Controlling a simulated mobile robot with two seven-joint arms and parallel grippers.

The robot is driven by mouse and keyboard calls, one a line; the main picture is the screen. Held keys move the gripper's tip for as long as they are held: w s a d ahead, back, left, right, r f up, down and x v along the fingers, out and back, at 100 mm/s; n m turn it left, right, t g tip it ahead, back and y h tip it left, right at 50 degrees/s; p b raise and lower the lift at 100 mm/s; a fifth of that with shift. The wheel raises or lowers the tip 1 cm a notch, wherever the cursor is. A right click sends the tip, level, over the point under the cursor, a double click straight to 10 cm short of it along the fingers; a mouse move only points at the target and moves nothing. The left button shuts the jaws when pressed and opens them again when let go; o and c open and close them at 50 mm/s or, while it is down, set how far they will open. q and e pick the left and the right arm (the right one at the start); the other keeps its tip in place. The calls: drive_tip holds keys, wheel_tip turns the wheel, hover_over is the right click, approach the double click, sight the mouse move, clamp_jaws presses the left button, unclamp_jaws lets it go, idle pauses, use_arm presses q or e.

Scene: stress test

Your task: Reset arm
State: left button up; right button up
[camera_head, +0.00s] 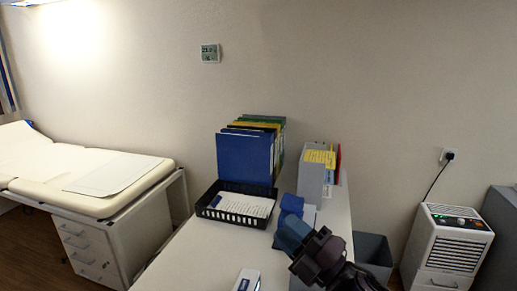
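My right gripper (314,254) and its dark arm come in at the bottom, right of centre, over the front right of the white desk (196,256). A blue item (291,234) shows right at the gripper's end. I cannot tell whether the fingers grip it or only overlap it in the picture, nor how far apart they are. My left gripper is not in view.
A black tray (204,209) with papers, blue binders (243,158) and a grey file box (311,178) stand on the desk. A small white device (247,280) lies at its front. An examination couch (92,205) is left; a grey bin (372,249) and white appliance (448,243) are right.

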drive_tip(key=s+d+f+m+t+h, duration=0.1)
drive_tip(key=d+f+m+h, duration=0.6)
drive_tip(key=f+m, duration=0.3)
drive_tip(key=s+d+f+m+t+h, duration=0.1)
drive_tip(key=d+f+m+h, duration=0.55)
drive_tip(key=f+m, duration=0.3)
drive_tip(key=s+d+f+m+g+h, duration=0.2)
drive_tip(key=s+d+f+m, duration=0.1)
drive_tip(key=s+f, duration=0.5)
drive_tip(key=s+d+f+m+g+h, duration=0.2)
drive_tip(key=s+d+f, duration=0.3)
drive_tip(key=s+f, duration=0.3)
drive_tip(key=s+m+g, duration=0.1)
drive_tip(key=s, duration=0.2)
drive_tip(key=shift+f, duration=0.1)
